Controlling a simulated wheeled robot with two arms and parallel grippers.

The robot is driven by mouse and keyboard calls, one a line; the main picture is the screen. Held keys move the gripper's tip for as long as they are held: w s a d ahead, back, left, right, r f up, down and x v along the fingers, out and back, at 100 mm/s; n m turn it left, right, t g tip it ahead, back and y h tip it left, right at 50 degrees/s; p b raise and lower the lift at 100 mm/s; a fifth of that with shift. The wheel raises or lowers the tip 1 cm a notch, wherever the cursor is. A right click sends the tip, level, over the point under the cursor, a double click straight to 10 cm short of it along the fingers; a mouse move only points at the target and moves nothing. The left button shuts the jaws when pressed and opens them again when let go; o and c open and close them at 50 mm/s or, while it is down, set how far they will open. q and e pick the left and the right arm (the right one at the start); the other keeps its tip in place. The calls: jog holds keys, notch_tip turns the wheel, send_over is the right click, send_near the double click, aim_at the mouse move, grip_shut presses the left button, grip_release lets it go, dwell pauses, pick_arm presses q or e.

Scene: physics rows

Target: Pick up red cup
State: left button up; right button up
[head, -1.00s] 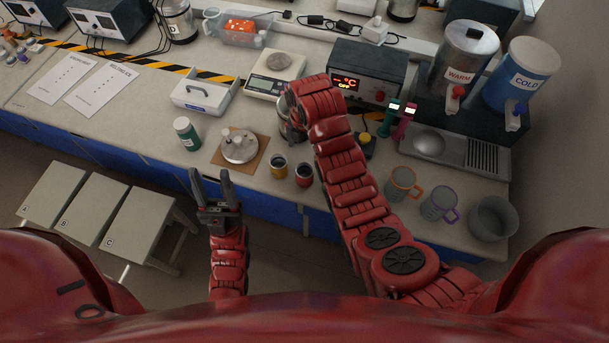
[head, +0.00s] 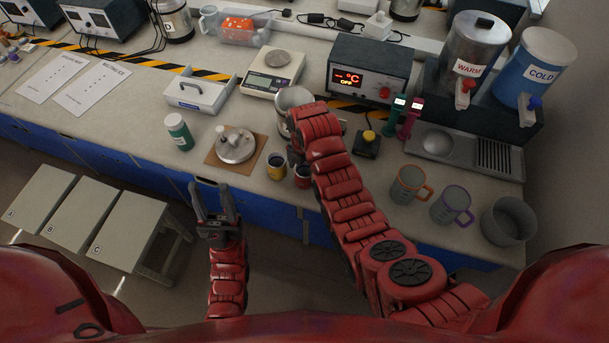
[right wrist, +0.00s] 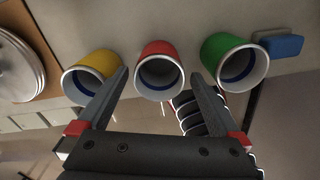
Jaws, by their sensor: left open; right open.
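The red cup (head: 303,180) stands near the front edge of the bench in the head view, partly hidden by my right gripper and arm. In the right wrist view the red cup (right wrist: 157,62) is in the middle, between a yellow cup (right wrist: 91,72) and a green cup (right wrist: 233,60). My right gripper (right wrist: 160,76) is open, with its fingertips on either side of the red cup in the picture; contact cannot be told. My left gripper (head: 214,192) is open and empty in front of the bench edge.
The yellow cup (head: 276,170) stands just left of the red one. Two grey mugs, one with an orange handle (head: 407,187) and one with a purple handle (head: 450,207), stand right of my arm.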

aim_at(304, 175)
jog(key=shift+w+f+p, duration=0.1)
jog(key=shift+f+p, duration=1)
jog(key=shift+f, duration=1.1)
jog(key=shift+c, duration=0.2)
jog(key=c, duration=1.3)
